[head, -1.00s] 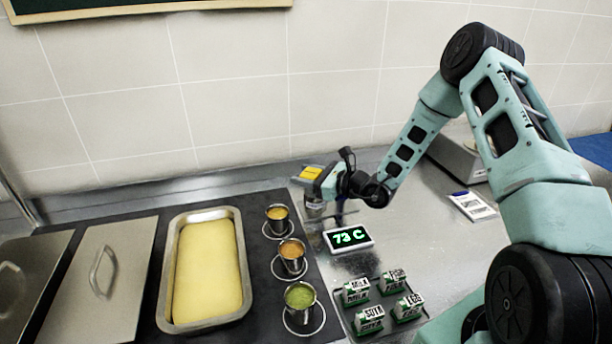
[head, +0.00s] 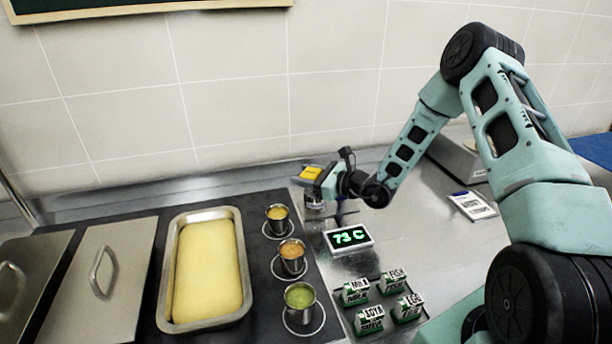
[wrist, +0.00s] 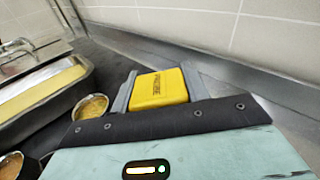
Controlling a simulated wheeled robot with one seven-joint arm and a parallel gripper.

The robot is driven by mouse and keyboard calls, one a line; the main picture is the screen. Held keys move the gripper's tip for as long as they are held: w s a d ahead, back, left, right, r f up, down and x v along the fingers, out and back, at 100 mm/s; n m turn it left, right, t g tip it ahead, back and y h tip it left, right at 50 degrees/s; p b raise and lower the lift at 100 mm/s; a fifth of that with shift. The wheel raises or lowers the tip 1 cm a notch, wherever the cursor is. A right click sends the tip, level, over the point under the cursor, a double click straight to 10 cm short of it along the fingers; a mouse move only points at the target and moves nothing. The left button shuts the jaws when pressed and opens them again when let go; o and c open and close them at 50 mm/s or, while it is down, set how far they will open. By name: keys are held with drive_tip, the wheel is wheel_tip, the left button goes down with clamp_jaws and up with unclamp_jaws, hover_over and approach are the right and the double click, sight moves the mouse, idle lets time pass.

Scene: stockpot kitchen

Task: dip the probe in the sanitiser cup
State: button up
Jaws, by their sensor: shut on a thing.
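My gripper (head: 322,180) is at the back of the steel counter, just right of the row of small cups. It is shut on the yellow probe (head: 310,173), whose yellow handle (wrist: 160,88) shows between the fingers in the wrist view. Below the fingers is a metal cup (head: 315,203), mostly hidden by my gripper; I take it for the sanitiser cup. The probe's tip is hidden, so I cannot tell whether it is inside the cup. A display (head: 348,237) reading 73 C lies on the counter in front of my gripper.
Three cups of sauce, yellow (head: 278,219), orange (head: 292,256) and green (head: 300,301), stand left of my gripper. A pan of yellow food (head: 209,326) and a lid (head: 110,290) lie further left. Several labelled green blocks (head: 370,318) stand in front. A wall rises behind.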

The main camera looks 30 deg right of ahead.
drive_tip(key=shift+r, duration=0.1)
drive_tip(key=shift+r+p, duration=3.15)
drive_tip(key=shift+r, duration=1.35)
